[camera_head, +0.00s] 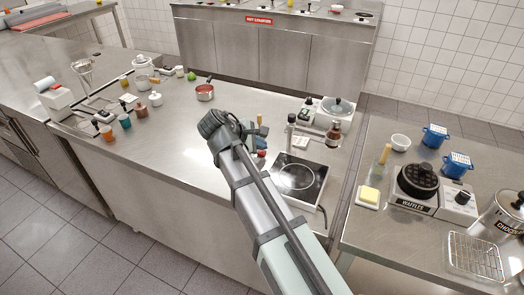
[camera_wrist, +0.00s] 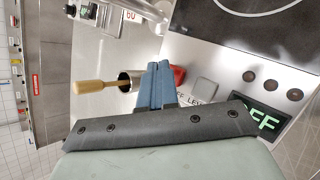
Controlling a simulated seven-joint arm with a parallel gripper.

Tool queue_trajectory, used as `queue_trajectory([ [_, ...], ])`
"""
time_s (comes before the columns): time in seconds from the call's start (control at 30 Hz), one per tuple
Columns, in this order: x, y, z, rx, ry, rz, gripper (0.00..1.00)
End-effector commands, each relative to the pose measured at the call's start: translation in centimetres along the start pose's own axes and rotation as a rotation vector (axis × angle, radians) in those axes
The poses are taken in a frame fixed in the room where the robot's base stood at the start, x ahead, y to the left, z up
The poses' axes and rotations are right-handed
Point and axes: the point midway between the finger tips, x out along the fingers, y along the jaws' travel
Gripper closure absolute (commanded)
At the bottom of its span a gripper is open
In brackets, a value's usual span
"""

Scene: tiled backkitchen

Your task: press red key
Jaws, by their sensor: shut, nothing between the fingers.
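The red key (camera_wrist: 179,74) shows in the wrist view on a steel control panel, just right of my fingertips and partly hidden behind them. A grey key (camera_wrist: 205,90) sits to its right, with partly covered lettering below. My gripper (camera_wrist: 158,82) is shut and empty, its two blue fingers together beside the red key. I cannot tell whether they touch it. In the head view my gripper (camera_head: 260,142) is over the counter, left of the black hob (camera_head: 298,178), and the key is too small to make out surely.
A display reading OFF (camera_wrist: 262,122) and several dark round buttons (camera_wrist: 271,86) lie right of the keys. A wooden-handled tool (camera_wrist: 100,87) stands in a metal cup left of my fingers.

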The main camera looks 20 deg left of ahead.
Motion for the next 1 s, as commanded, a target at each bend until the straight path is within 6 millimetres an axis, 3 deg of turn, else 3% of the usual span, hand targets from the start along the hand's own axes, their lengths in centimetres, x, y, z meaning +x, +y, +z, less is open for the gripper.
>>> queue_trajectory([
  [1.0,0.54,-0.39,-0.39,0.000,0.000,0.000,1.00],
])
